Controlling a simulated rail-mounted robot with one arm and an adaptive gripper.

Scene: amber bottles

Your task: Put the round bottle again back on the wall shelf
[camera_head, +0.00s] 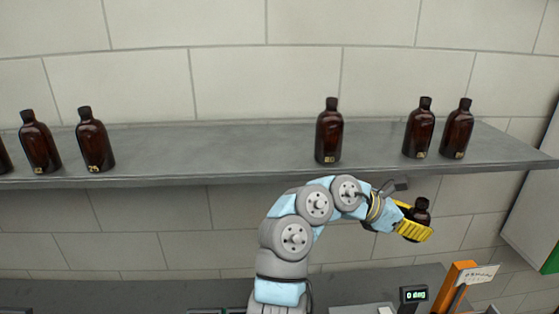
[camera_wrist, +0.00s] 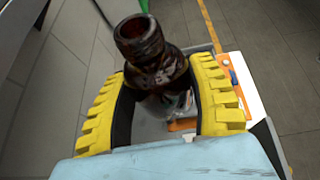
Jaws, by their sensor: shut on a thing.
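The round bottle (camera_head: 421,206), dark amber with a dark top, is held by my gripper (camera_head: 414,227) below the right part of the wall shelf (camera_head: 230,148).
Similar amber bottles stand on the shelf: one in the middle (camera_head: 329,135), two at right (camera_head: 420,132) (camera_head: 457,132), and several at left (camera_head: 93,142). Shelf room is free between the left group and the middle bottle. An orange stand (camera_head: 458,284) and small display (camera_head: 414,294) stand below.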

